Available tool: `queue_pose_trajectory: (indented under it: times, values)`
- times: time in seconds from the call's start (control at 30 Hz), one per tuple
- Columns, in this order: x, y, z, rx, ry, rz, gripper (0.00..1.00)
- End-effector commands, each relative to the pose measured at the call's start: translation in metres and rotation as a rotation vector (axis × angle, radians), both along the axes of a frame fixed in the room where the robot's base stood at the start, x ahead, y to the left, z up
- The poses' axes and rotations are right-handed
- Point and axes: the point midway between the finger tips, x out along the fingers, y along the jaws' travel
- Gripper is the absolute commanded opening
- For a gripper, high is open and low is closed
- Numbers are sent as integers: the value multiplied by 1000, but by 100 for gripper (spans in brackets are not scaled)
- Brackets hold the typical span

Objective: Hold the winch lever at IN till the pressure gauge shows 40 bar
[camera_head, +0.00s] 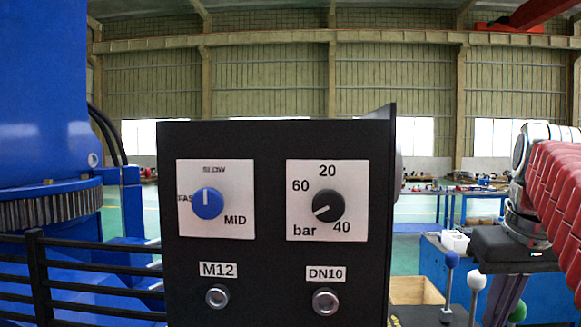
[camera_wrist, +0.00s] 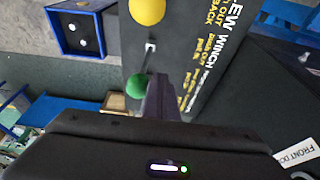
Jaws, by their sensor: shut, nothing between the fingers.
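In the wrist view, a green-knobbed lever (camera_wrist: 137,87) stands on the black console near the "WINCH" label (camera_wrist: 222,42); I take it as the winch lever. The small print by it is too blurred to read. My gripper (camera_wrist: 160,82) is shut and empty, its fingers just right of the green knob; I cannot tell whether they touch. In the head view my gripper (camera_head: 507,300) hangs over the levers at the right, beside the green knob (camera_head: 518,311). No pressure gauge with a readable needle shows. A black knob (camera_head: 328,206) marked 20, 40, 60 and bar is on the panel.
A yellow knob (camera_wrist: 147,11) stands near the green one. Blue (camera_head: 452,259) and white (camera_head: 477,280) lever knobs stand left of my gripper. The black panel (camera_head: 275,142) also has a blue knob (camera_head: 207,203) marked MID. A black railing (camera_head: 90,265) stands left.

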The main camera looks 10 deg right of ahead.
Motion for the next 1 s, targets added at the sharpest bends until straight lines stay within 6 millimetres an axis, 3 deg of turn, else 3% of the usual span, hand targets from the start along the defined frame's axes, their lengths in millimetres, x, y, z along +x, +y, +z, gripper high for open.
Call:
queue_pose_trajectory:
  times: [1.0]
  values:
    - [-5,-19,0,-2,0,-2,0]
